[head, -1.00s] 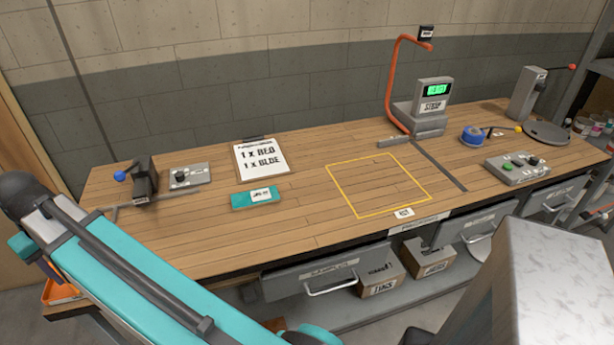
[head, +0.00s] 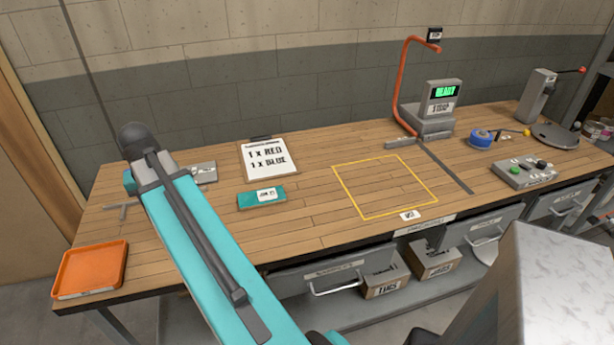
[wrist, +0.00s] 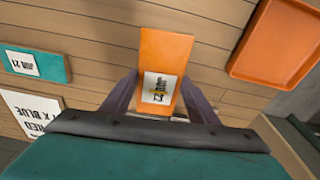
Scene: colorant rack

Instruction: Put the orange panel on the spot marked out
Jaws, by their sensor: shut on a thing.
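The orange panel (wrist: 165,55), a flat piece with a white label, shows in the wrist view. My gripper (wrist: 160,92) is shut on it, one finger at each side. In the head view my teal arm reaches over the left of the bench, and the gripper and panel are hidden there. The marked spot is a yellow square outline (head: 385,188) on the middle of the bench top. It is bare and lies right of my arm.
An orange tray (head: 92,268) sits at the bench's left end. A teal panel (head: 261,197) and a clipboard (head: 268,160) lie between my arm and the outline. A scale (head: 432,110) with an orange post stands behind. A button box (head: 525,173) is on the right.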

